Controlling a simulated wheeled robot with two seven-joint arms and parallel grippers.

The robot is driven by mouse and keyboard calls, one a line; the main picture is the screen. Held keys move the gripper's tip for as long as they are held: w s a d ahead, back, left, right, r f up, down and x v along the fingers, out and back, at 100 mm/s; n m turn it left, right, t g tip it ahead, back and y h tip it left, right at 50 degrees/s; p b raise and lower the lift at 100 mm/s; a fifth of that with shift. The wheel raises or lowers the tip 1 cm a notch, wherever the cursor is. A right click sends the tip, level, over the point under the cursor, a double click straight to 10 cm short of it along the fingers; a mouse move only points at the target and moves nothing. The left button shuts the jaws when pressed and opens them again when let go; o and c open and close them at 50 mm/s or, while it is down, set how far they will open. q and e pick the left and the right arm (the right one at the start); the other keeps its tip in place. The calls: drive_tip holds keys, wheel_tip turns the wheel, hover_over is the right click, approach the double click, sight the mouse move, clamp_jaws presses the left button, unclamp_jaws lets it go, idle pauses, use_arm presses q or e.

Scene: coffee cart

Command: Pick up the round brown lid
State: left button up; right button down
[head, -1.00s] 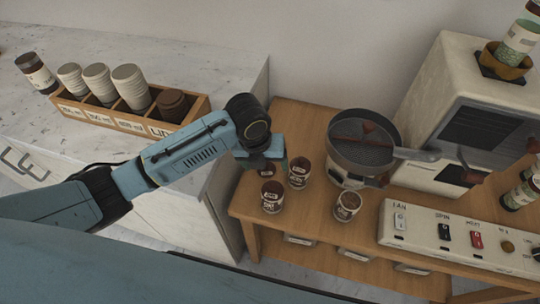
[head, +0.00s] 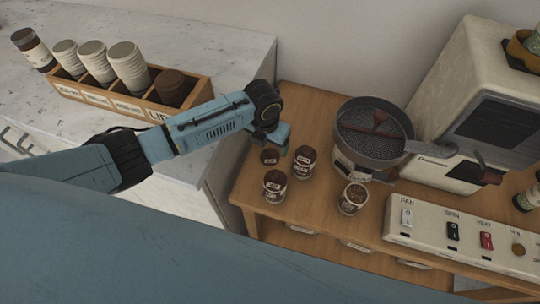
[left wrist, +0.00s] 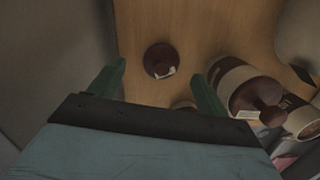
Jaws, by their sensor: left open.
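A round brown lid (head: 270,157) lies by itself on the wooden cart top, left of the lidded jars. In the left wrist view the lid (left wrist: 161,60) has a small pale tag at its edge and lies in line with the space between my fingers. My left gripper (head: 272,140) is open and empty, just behind the lid in the head view. In the left wrist view its green fingers (left wrist: 159,72) are apart on either side of the lid; I cannot tell the height gap. My right gripper is not in view.
Jars (head: 303,160), (head: 275,185) and (head: 352,198) stand close by on the right. A grey pan (head: 372,130) and a switch panel (head: 450,232) are farther right. A wooden cup box (head: 125,118) with brown lids (head: 172,88) stands on the marble counter (head: 225,55).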

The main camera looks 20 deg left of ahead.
sight(270, 151)
use_arm(q)
drive_tip(key=f, duration=0.4)
drive_tip(key=shift+d+f+b, duration=0.1)
drive_tip(key=shift+d+b, duration=0.1)
drive_tip(key=shift+b, duration=0.2)
drive_tip(key=c, duration=1.1)
